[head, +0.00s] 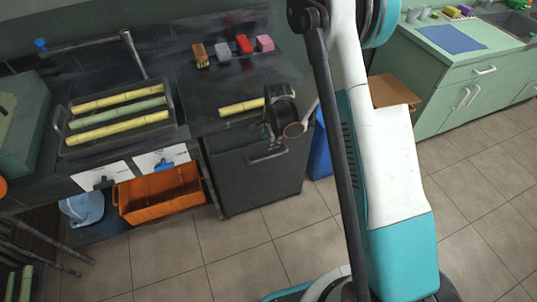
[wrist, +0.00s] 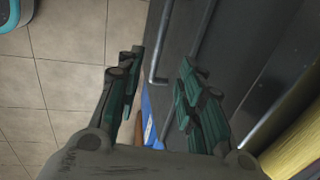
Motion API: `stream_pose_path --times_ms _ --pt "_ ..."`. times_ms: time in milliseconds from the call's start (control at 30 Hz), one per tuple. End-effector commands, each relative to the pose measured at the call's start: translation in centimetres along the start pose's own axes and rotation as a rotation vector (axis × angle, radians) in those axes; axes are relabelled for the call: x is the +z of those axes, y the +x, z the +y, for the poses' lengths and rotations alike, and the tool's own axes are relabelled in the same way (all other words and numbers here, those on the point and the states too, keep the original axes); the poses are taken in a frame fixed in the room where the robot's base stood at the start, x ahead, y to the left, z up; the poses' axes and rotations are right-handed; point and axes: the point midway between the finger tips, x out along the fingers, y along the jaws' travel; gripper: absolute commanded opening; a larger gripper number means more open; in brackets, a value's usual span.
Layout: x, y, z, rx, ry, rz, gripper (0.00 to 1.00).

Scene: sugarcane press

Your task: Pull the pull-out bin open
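The pull-out bin (head: 250,185) is a dark grey front under the black counter in the head view, and it looks closed, flush with the counter. Its bar handle (head: 268,156) runs across the top of the front. My gripper (head: 270,138) is just above and at the handle, partly hiding the bin's upper edge. In the wrist view my gripper (wrist: 157,72) is open, its two dark green fingers apart. The bin's handle (wrist: 160,45) shows as a grey bar between and beyond the fingertips. I cannot tell whether it touches them.
An orange crate (head: 160,193) stands left of the bin, below a tray (head: 122,138) of cane pieces. One cane piece (head: 240,107) lies on the counter above the bin. A blue container (head: 320,150) stands at its right. The tiled floor (head: 290,235) before the bin is clear.

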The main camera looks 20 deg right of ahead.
Motion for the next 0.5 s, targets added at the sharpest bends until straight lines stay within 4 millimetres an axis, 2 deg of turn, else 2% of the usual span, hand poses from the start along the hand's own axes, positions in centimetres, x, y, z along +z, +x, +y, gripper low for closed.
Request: stream_pose_path --times_ms 167,500 --pt "0.0 2.0 0.1 0.001 0.001 0.000 0.35" --pt "0.0 8.7 0.1 0.000 0.000 0.000 0.35"
